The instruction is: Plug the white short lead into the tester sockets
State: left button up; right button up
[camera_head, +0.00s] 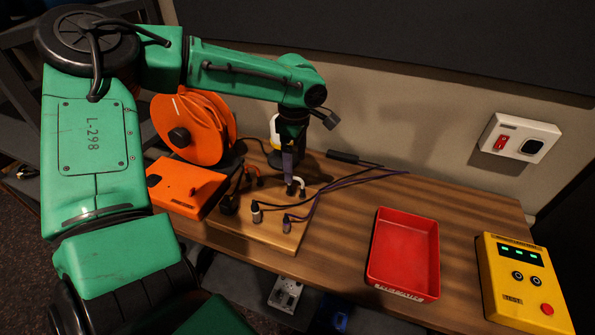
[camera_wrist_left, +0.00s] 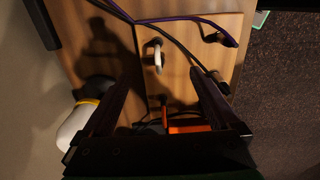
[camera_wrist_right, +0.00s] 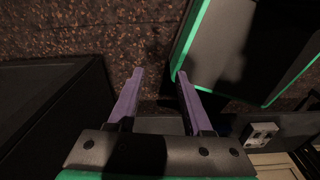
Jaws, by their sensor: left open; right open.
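The white short lead (camera_head: 301,182) stands as a small arch on the wooden board (camera_head: 262,238). The left wrist view shows the white lead (camera_wrist_left: 157,56) ahead of my left fingertips, with a clear gap around it. My left gripper (camera_head: 290,176) points down over the board at the lead; its fingers (camera_wrist_left: 161,78) are open and empty. The yellow tester (camera_head: 510,300) stands at the desk's right end, with two black sockets (camera_head: 527,278) side by side below a green-lit display. My right gripper (camera_wrist_right: 159,74) is open and empty over the floor, outside the head view.
Dark and purple leads (camera_head: 335,186) run across the board and desk. An orange box (camera_head: 185,188) and orange reel (camera_head: 195,125) stand left. A white and yellow bottle (camera_head: 275,128) is behind my left gripper. A red tray (camera_head: 404,253) lies between board and tester.

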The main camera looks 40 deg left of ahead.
aim_at(296, 181)
pick_arm(q)
jog(key=f+b, duration=0.3)
jog(key=shift+w+f, duration=0.25)
jog(key=shift+f, duration=0.1)
notch_tip(296, 181, down, 4)
jog(key=b, duration=0.3)
jog(key=shift+s+f, duration=0.1)
jog(key=shift+f, duration=0.05)
jog(key=shift+f+b, duration=0.4)
jog(key=shift+f, duration=0.15)
pick_arm(e)
notch_tip(296, 181, down, 7)
jog(key=w, duration=0.1)
jog(key=shift+w+a, duration=0.2)
jog(key=shift+w, duration=0.15)
pick_arm(q)
jog(key=shift+r+p, duration=0.1)
jog(key=shift+p, duration=0.4)
pick_arm(e)
jog(key=shift+d+r, duration=0.1)
jog(key=shift+r, duration=0.4)
pick_arm(q)
grip_shut()
